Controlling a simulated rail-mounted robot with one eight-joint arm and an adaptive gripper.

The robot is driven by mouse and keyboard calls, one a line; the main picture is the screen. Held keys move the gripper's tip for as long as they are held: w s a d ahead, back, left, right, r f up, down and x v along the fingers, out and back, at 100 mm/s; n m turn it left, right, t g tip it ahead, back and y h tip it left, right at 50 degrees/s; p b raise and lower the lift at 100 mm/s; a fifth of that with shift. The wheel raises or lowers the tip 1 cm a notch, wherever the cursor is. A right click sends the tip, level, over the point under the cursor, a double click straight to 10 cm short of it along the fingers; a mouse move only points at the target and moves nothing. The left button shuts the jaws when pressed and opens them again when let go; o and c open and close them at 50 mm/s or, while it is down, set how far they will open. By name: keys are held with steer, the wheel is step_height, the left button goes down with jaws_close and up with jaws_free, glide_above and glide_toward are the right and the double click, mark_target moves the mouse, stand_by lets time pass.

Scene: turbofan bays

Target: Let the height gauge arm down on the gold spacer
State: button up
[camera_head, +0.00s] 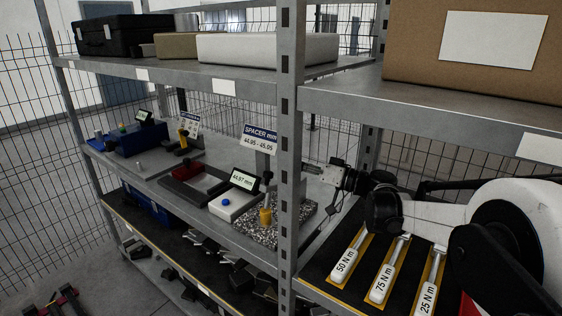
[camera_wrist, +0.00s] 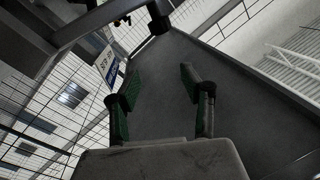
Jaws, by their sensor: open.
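The gold spacer (camera_head: 265,216) stands upright on a speckled granite plate (camera_head: 255,235) on the middle shelf, left of the rack post in the head view. The height gauge's dark arm end (camera_head: 267,178) is above it, with a thin stem pointing down at the spacer. I cannot tell whether the tip touches the spacer. A display (camera_head: 243,180) beside it seems to read 44.97 mm. My gripper (camera_head: 335,176) is right of the post, behind it from the gauge. In the wrist view my gripper (camera_wrist: 158,88) is open and empty, its green-padded fingers apart.
The rack post (camera_head: 289,150) stands between my arm and the gauge. A spacer sign (camera_head: 260,138) stands above the plate. A white box with a blue button (camera_head: 232,206) and a red-and-dark tray (camera_head: 195,185) lie left. Torque wrenches (camera_head: 385,278) lie below my arm.

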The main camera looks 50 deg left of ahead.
steer(key=shift+v, duration=2.65)
